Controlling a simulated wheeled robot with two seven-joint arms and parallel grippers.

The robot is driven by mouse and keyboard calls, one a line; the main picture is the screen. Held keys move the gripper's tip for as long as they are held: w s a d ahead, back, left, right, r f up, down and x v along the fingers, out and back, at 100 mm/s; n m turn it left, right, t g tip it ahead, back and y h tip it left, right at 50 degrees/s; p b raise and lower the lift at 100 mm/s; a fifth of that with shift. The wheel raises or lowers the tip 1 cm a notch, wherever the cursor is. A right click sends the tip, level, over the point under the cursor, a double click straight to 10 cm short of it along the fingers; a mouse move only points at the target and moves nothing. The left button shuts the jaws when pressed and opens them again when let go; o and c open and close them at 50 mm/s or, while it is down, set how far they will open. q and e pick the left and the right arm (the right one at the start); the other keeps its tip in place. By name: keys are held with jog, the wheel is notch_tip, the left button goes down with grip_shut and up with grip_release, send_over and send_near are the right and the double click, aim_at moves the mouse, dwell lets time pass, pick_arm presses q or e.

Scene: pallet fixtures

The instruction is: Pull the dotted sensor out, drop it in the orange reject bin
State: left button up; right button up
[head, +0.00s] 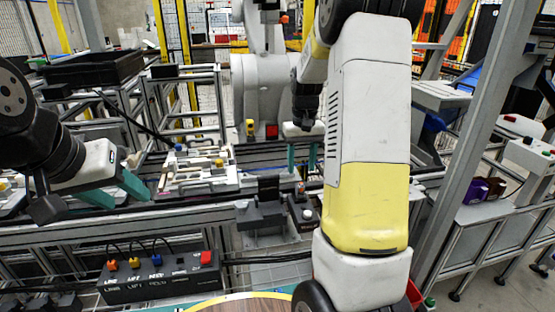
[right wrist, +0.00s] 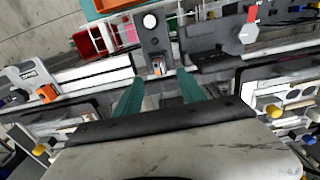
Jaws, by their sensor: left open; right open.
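My left gripper (head: 130,198) is open and empty beside the pallet line at the left of the head view. My right gripper (head: 302,170) is open above the line, partly behind my right arm. I cannot tell whether this part is a sensor, and no dots can be made out. An orange edge (right wrist: 112,4), possibly the reject bin, shows at the top of the right wrist view.
A pallet with white fixtures (head: 195,168) sits on the line. A dark block (head: 262,210) stands in front, with a white-button box (head: 307,213) beside it. A black control box (head: 160,277) is at the front left. A red tray (right wrist: 88,42) stands near the orange edge.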

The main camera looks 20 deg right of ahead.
aim_at(300, 184)
jog(key=shift+w+d+f, duration=0.1)
jog(key=shift+w+f, duration=0.1)
jog(key=shift+f, duration=4.05)
grip_shut()
